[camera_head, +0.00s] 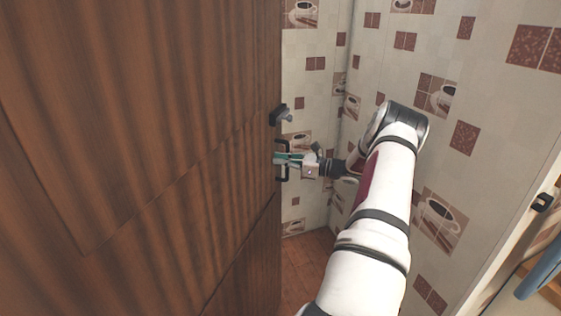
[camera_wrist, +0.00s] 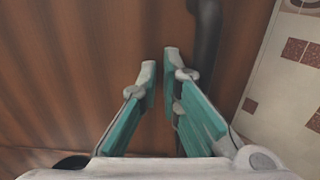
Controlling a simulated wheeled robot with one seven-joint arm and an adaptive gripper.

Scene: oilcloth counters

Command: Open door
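A brown wooden door (camera_head: 150,130) fills the left of the head view. A dark pull handle (camera_head: 283,143) sits near its right edge. My gripper (camera_head: 281,159) is at this handle, with its teal fingers overlapping it in the picture. In the wrist view my gripper (camera_wrist: 160,62) points at the door face (camera_wrist: 75,75). Its fingertips are close together with a narrow gap, and wood shows between them. The dark handle (camera_wrist: 206,45) passes just right of and behind the right finger. I cannot tell whether the fingers touch it.
A dark fixture (camera_head: 277,115) with a grey knob is above the handle. A tiled wall (camera_head: 480,120) with coffee-cup pictures stands close on the right of my arm. Brown floor (camera_head: 305,262) shows between door and wall. A pale panel edge (camera_head: 515,240) is at lower right.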

